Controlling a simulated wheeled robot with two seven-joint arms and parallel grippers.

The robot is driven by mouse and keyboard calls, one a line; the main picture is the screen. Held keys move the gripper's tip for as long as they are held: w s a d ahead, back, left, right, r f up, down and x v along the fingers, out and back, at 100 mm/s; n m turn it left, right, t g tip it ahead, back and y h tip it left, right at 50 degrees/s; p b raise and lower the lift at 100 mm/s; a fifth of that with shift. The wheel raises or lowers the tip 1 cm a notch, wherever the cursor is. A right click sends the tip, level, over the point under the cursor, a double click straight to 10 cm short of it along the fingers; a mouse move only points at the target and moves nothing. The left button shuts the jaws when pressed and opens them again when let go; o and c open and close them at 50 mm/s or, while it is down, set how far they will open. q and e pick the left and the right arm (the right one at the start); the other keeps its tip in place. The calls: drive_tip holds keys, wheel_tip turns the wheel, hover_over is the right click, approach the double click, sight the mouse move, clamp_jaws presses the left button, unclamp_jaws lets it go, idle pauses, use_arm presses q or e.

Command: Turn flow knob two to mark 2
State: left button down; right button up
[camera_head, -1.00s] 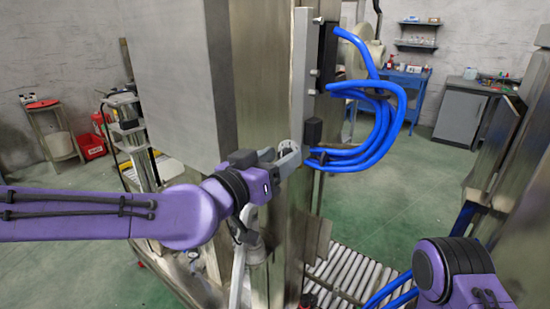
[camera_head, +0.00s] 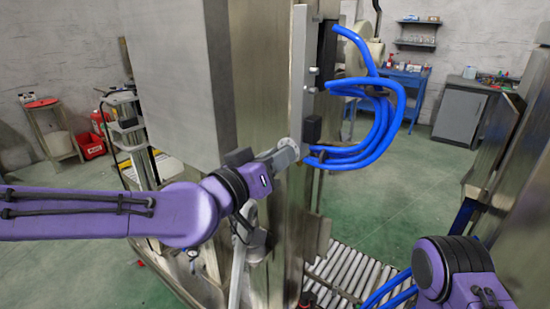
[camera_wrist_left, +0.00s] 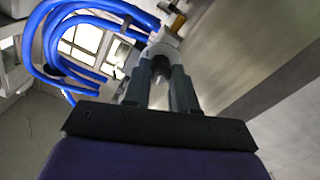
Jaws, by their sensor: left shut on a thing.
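My left gripper (camera_head: 287,150) is at the grey upright panel (camera_head: 297,85), at the height of its lower part. In the left wrist view its two dark fingers (camera_wrist_left: 162,72) are closed around a small grey round knob, with a pale grey disc (camera_wrist_left: 164,49) at their tips. The fingers hide most of the knob, and I cannot read any mark or number on it. Small metal fittings (camera_head: 313,70) show higher on the panel. My right arm is at the lower right of the head view; its gripper is out of view.
Several blue hoses (camera_head: 385,110) loop out to the right of the panel; they also show in the left wrist view (camera_wrist_left: 40,45). A roller conveyor (camera_head: 340,270) lies below. A grey cabinet (camera_head: 462,112) and a blue table (camera_head: 408,80) stand far back.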

use_arm(q)
drive_tip(key=shift+n+b, duration=0.3)
drive_tip(key=shift+n, duration=3.3)
drive_tip(key=c, duration=0.9)
unclamp_jaws()
drive_tip(key=shift+a, duration=0.1)
